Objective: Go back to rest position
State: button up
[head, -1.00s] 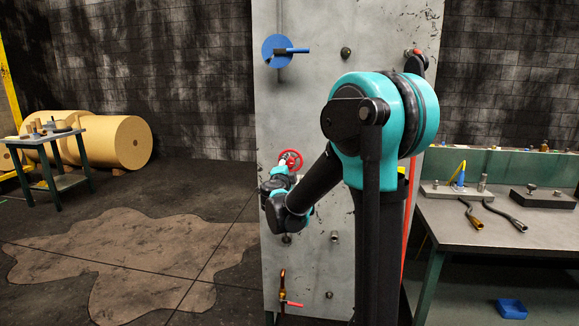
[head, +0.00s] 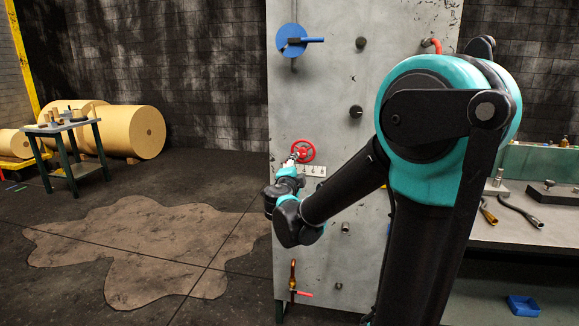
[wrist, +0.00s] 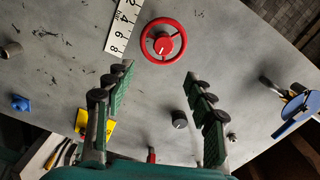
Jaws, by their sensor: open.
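My gripper (wrist: 160,85) is open and empty in the wrist view, its two green-padded fingers spread in front of the grey panel (wrist: 240,60). A red handwheel (wrist: 163,41) on the panel sits just beyond the fingertips, apart from them, with a white numbered scale (wrist: 122,30) to its left. In the head view the red handwheel (head: 303,151) shows above my wrist, and the grey panel (head: 355,25) stands upright behind my arm. My fingers are largely hidden in the head view.
The panel also carries a blue disc with a handle (head: 292,41), black knobs (head: 356,112) and a red-handled valve (head: 303,294). A workbench (head: 510,220) with tools stands at right. A small table (head: 62,126) and yellow rolls (head: 135,132) are at left. The floor between is clear.

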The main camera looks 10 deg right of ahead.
jog(key=s+d+f+n+g, duration=0.7)
jog(key=s+d+f+g, duration=0.1)
jog(key=s+d+f, duration=0.6)
jog(key=s+a+f+n+g+y, duration=0.2)
jog(key=s+a+f+n, duration=0.1)
jog(key=s+f+n, duration=0.3)
jog(key=s+a+f+n+g+y, duration=0.2)
jog(key=s+f+n, duration=0.3)
jog(key=s, duration=0.4)
jog(key=shift+s+a+f+n+g+y, duration=0.4)
jog(key=shift+a+f+y, duration=0.4)
jog(key=shift+a+f, duration=0.1)
